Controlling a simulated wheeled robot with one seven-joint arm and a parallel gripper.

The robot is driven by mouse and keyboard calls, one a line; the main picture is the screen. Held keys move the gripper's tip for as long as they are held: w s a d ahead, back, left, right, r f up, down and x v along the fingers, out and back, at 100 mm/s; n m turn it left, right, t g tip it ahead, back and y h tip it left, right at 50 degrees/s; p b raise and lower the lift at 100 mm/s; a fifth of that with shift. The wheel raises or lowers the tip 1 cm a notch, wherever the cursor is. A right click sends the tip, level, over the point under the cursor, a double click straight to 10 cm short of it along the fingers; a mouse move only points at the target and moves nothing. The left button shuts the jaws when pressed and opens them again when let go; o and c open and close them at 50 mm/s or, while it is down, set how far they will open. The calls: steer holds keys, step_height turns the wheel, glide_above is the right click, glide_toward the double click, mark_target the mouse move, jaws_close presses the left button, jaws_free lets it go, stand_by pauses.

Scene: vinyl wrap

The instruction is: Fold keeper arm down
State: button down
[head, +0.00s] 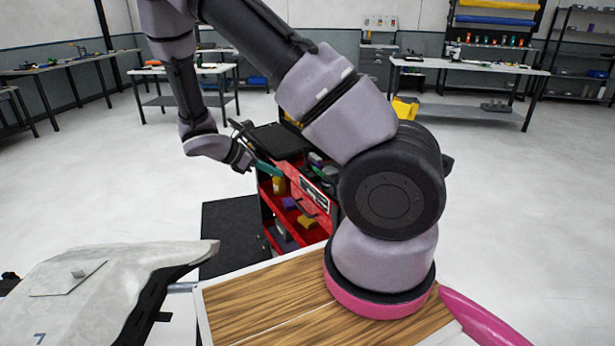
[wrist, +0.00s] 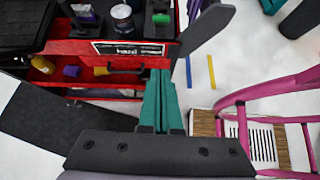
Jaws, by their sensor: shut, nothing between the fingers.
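My gripper shows in the wrist view (wrist: 161,74) with its long teal fingers together and nothing between them. The fingertips are over or close to the front edge of a red cart (wrist: 105,50), by its label and handle; I cannot tell whether they touch it. In the head view the gripper (head: 268,170) is at the cart's left side. A dark grey flat arm (wrist: 207,30), which may be the keeper arm, slants up and right from beside the cart's right edge in the wrist view. It is right of the fingertips and apart from them. Its lower end is partly hidden.
The red cart (head: 268,212) holds bottles and small items on its shelves, with a black case (head: 276,140) on top. A black mat (head: 228,236) lies beside it. A grey car panel (head: 105,290) is at lower left. Workbenches stand far back; the floor between is clear.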

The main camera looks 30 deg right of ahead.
steer(key=shift+f+n, duration=0.3)
steer(key=shift+f, duration=0.05)
steer(key=d+f, duration=0.3)
steer(key=d, duration=0.8)
steer(key=shift+w+f, duration=0.15)
steer(key=shift+w, duration=0.25)
steer(key=shift+d+r, duration=0.3)
steer(key=shift+r, duration=0.1)
